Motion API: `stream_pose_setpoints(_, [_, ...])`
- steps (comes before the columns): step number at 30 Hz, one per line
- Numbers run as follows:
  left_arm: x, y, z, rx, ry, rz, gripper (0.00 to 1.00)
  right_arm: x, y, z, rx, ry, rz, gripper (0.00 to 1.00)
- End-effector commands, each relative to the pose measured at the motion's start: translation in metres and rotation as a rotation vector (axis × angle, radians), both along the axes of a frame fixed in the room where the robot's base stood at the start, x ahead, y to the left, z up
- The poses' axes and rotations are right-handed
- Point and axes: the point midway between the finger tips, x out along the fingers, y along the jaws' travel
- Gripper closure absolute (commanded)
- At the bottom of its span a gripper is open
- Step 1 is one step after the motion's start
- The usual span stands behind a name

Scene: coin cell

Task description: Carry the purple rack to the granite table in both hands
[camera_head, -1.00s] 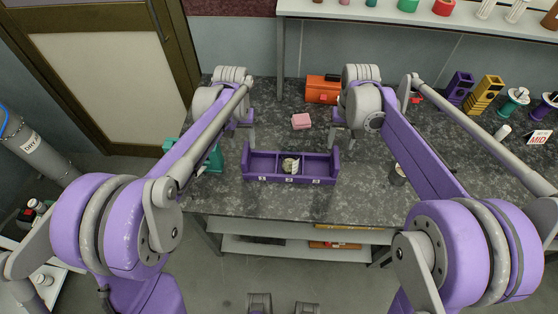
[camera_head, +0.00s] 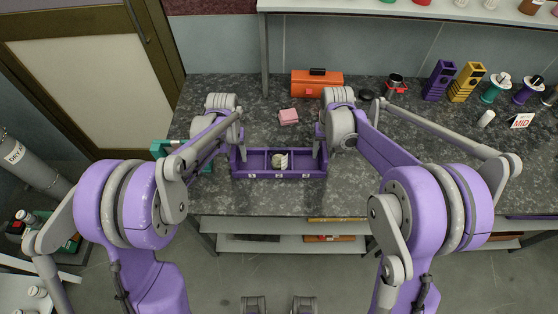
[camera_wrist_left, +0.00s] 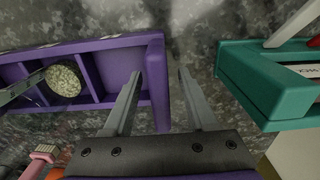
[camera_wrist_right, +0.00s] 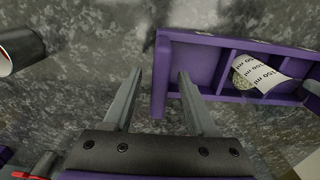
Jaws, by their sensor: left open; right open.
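The purple rack (camera_head: 280,176) sits on a dark speckled worktop, with its long front side near the worktop's front edge. Contact with the walls cannot be told.
A teal box (camera_wrist_left: 270,90) stands close by my left gripper. A dark cylinder (camera_wrist_right: 18,50) shows near my right gripper.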

Motion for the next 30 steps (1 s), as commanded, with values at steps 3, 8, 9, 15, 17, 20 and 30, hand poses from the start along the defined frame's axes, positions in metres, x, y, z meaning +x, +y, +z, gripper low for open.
stream_pose_setpoints(3, [0.000, 0.000, -0.013, 0.000, 0.000, 0.000, 0.43, 0.000, 0.000, -0.013, 0.000, 0.000, 0.000, 0.43])
stream_pose_setpoints(8, [0.000, 0.000, -0.021, 0.000, 0.000, 0.000, 0.43, 0.000, 0.000, -0.021, 0.000, 0.000, 0.000, 0.43])
stream_pose_setpoints(9, [0.000, 0.000, -0.021, 0.000, 0.000, 0.000, 0.43, 0.000, 0.000, -0.021, 0.000, 0.000, 0.000, 0.43])
stream_pose_setpoints(15, [0.000, 0.000, -0.022, 0.000, 0.000, 0.000, 0.43, 0.000, 0.000, -0.022, 0.000, 0.000, 0.000, 0.43])
stream_pose_setpoints(17, [0.000, 0.000, -0.021, 0.000, 0.000, 0.000, 0.46, 0.000, 0.000, -0.022, 0.000, 0.000, 0.000, 0.46])
stream_pose_setpoints(20, [0.000, 0.000, -0.021, 0.000, 0.000, 0.000, 0.64, 0.000, 0.000, -0.021, 0.000, 0.000, 0.000, 0.64])
stream_pose_setpoints(30, [0.000, 0.000, -0.021, 0.000, 0.000, 0.000, 1.00, 0.000, 0.000, -0.021, 0.000, 0.000, 0.000, 1.00])
